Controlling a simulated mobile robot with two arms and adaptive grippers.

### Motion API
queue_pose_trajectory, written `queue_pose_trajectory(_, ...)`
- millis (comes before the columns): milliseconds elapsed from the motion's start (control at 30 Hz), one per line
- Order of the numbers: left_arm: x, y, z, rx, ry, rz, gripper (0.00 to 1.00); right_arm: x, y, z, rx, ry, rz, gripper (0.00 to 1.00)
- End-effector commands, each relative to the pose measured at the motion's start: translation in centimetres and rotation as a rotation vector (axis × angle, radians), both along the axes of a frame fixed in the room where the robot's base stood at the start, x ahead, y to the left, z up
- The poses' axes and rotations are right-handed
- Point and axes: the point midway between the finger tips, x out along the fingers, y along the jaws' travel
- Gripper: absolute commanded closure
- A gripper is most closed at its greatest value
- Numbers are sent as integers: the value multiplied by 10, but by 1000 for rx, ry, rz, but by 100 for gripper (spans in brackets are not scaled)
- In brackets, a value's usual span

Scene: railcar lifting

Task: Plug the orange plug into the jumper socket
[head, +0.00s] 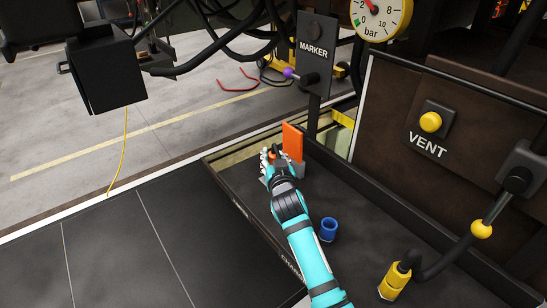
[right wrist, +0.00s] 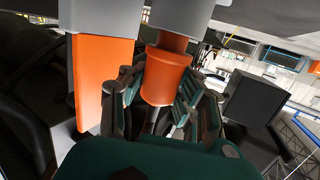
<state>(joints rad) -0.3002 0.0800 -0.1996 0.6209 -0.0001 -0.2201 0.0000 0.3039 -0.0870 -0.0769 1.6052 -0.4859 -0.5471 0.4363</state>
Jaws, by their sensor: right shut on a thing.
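My right gripper (head: 272,162) reaches over the far left corner of the dark tray and is shut on the orange plug. In the right wrist view the gripper (right wrist: 160,98) has its fingers on both sides of the orange plug (right wrist: 166,76). The plug's far end meets a grey part (right wrist: 180,12); I cannot tell whether it is seated there. In the head view the fingers mostly hide the plug. I cannot identify the jumper socket for sure. My left gripper is not in view.
An upright orange plate (head: 292,141) stands right beside the gripper. A blue cup (head: 328,229) and a yellow fitting (head: 394,281) are in the tray. A dark box (head: 105,70) hangs at upper left. The MARKER post (head: 315,65) rises behind the tray.

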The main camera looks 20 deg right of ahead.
Motion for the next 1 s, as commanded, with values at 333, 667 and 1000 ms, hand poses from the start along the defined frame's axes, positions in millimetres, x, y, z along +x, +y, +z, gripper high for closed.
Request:
queue_pose_trajectory(333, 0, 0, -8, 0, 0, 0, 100, 0, 0, -9, 0, -1, 0, 100)
queue_pose_trajectory(667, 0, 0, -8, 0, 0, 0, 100, 0, 0, -10, 0, -1, 0, 43)
queue_pose_trajectory(1000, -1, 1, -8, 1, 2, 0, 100, -5, 1, -11, 0, 1, 0, 43)
